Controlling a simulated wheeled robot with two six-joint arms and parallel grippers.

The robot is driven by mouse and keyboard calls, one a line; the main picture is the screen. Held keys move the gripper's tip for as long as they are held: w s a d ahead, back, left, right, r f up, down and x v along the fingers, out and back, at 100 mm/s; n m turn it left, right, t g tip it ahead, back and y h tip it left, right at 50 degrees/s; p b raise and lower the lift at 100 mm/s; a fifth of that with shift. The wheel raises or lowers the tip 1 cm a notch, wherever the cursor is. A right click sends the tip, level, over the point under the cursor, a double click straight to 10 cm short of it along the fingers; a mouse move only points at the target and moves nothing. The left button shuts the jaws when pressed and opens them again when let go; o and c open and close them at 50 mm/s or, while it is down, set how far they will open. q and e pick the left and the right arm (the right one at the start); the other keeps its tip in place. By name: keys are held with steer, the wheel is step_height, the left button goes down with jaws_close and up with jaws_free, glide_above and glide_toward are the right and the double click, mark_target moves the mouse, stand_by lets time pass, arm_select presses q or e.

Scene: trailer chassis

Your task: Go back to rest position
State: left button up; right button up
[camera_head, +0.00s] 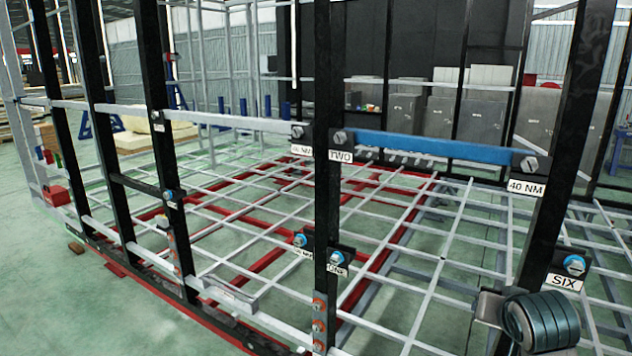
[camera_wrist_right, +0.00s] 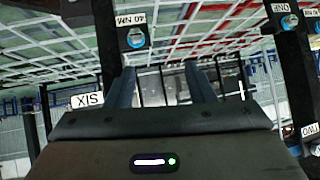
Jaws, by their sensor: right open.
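My right gripper (camera_wrist_right: 161,85) shows in the right wrist view, its two fingers apart with nothing between them. The trailer chassis frame (camera_head: 327,200) has dark uprights with bolts and white labels. In the head view these include the TWO bolt (camera_head: 340,137), a 40 NM bolt (camera_head: 529,164), the ONE bolt (camera_head: 337,257) and the SIX bolt (camera_head: 574,264).
A blue crossbar (camera_head: 435,148) spans two uprights. Grey cabinets (camera_head: 400,122) stand behind the frame. Green floor is open at the lower left.

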steer(key=s+a+f+n+g+y, duration=0.1)
steer(key=s+a+f+n+g, duration=0.1)
steer(key=s+f, duration=0.6)
steer(key=s+a+f+n+g, duration=0.1)
steer(key=s+a+f, duration=0.1)
steer(key=s+f, duration=0.6)
steer(key=s+a+f+n+g, duration=0.3)
steer(key=s+f, duration=0.8)
steer(key=s, duration=0.3)
steer(key=d+f+g+b, duration=0.1)
steer(key=d+f+b, duration=0.1)
steer(key=f, duration=1.5)
steer(key=d+f+b, duration=0.1)
steer(key=f+b, duration=0.1)
steer(key=f, duration=1.5)
steer(key=s+f+b, duration=0.2)
steer(key=s+f, duration=0.7)
steer(key=f, duration=0.2)
steer(key=s+d+f+g+y+b, duration=0.1)
steer(key=s+f, duration=0.8)
steer(key=f, duration=0.3)
steer(key=shift+s+d+m+g+b, duration=0.2)
steer(key=shift+s+m+g+b, duration=0.1)
steer(key=shift+s+b, duration=0.1)
steer(key=shift+f, duration=0.1)
